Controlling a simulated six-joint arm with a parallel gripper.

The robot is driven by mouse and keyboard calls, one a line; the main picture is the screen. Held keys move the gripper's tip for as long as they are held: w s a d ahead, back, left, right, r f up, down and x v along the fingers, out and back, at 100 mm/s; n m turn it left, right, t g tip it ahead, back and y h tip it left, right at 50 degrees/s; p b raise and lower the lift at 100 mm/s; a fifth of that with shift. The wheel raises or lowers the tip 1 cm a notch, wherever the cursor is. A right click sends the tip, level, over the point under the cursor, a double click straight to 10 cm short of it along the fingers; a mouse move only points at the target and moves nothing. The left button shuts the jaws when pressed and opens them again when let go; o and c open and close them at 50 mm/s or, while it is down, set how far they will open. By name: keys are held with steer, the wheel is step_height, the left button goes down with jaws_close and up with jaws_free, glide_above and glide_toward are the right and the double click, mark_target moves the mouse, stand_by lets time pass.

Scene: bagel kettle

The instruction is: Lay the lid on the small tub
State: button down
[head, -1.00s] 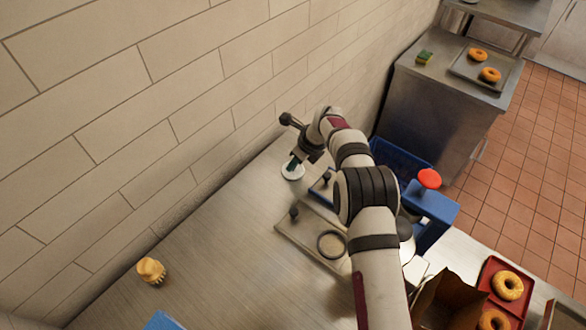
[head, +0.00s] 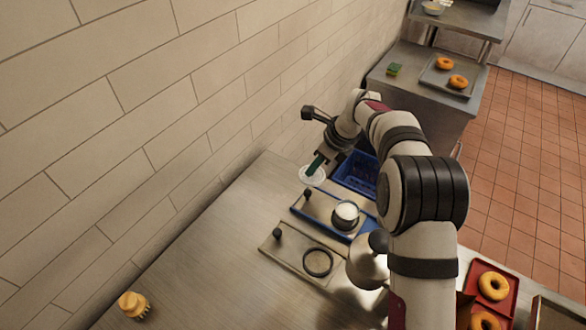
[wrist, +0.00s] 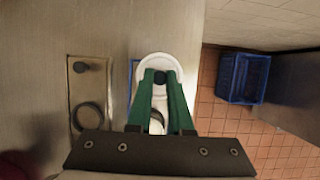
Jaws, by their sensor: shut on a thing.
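The lid (head: 312,176) is a pale round disc with a dark knob (wrist: 162,77). My gripper (head: 317,164) is shut on the lid's knob with its green fingers, and the lid hangs beneath them near the far left end of the blue tray. In the wrist view the lid (wrist: 152,66) shows around and beyond the fingertips. The small tub (head: 346,211), with a white top, stands in a dark ring on the blue tray, to the lower right of the lid. In the wrist view part of the tub (wrist: 156,122) shows between the fingers.
The blue tray (head: 327,222) has a dark knob. A beige tray (head: 287,255) beside it has a knob and an empty ring (head: 318,262). A blue crate (head: 355,172) stands behind. A brush (head: 134,305) lies at lower left.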

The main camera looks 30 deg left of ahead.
steer(key=d+r+n+g, duration=0.2)
steer(key=d+n, duration=0.4)
steer(key=d, duration=0.5)
steer(key=shift+s+d+f, duration=0.1)
steer(key=shift+s+f, duration=0.15)
steer(key=shift+f, duration=1.1)
steer(key=shift+s+f, duration=0.2)
steer(key=shift+f, duration=1.15)
steer(key=shift+f, duration=0.2)
steer(key=c, duration=0.8)
jaws_free()
steer(key=shift+o, duration=0.6)
steer(key=o, duration=0.5)
